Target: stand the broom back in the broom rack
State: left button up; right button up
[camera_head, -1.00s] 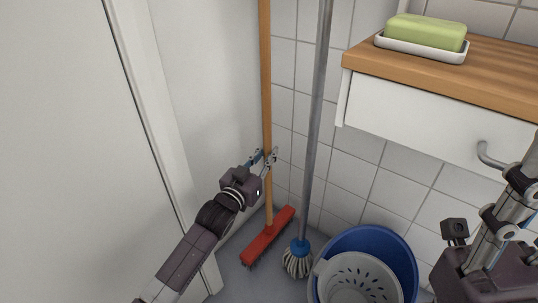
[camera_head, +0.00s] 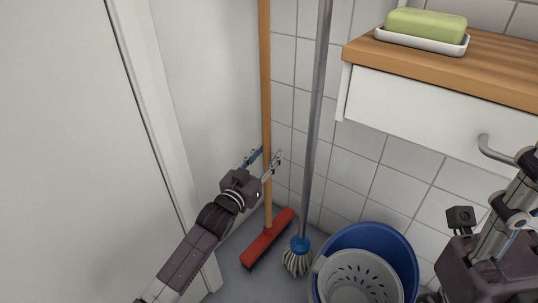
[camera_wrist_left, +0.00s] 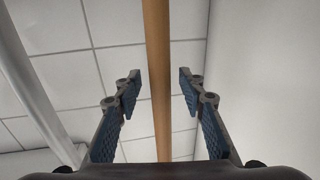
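The broom has a long wooden handle (camera_head: 265,75) and a red head (camera_head: 267,239). It stands nearly upright in the corner, head on the floor, and its handle top is out of frame. My left gripper (camera_head: 265,158) is open, with one finger on each side of the handle. In the left wrist view, the handle (camera_wrist_left: 158,60) passes between the spread fingertips (camera_wrist_left: 158,85), with a gap on both sides. I cannot make out a broom rack. My right arm shows at the right edge, but its gripper is not visible.
A grey-handled mop (camera_head: 297,256) stands just right of the broom. A blue tub (camera_head: 402,252) with a grey basket (camera_head: 357,275) is on the floor. A wooden counter (camera_head: 500,66) with green soap (camera_head: 427,28) juts out at right. A white door (camera_head: 60,160) is at left.

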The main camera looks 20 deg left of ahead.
pick_arm(q)
jog(key=shift+f, duration=0.25)
jog(key=s+a, duration=0.2)
jog(key=s, duration=1)
jog(key=shift+r, duration=0.25)
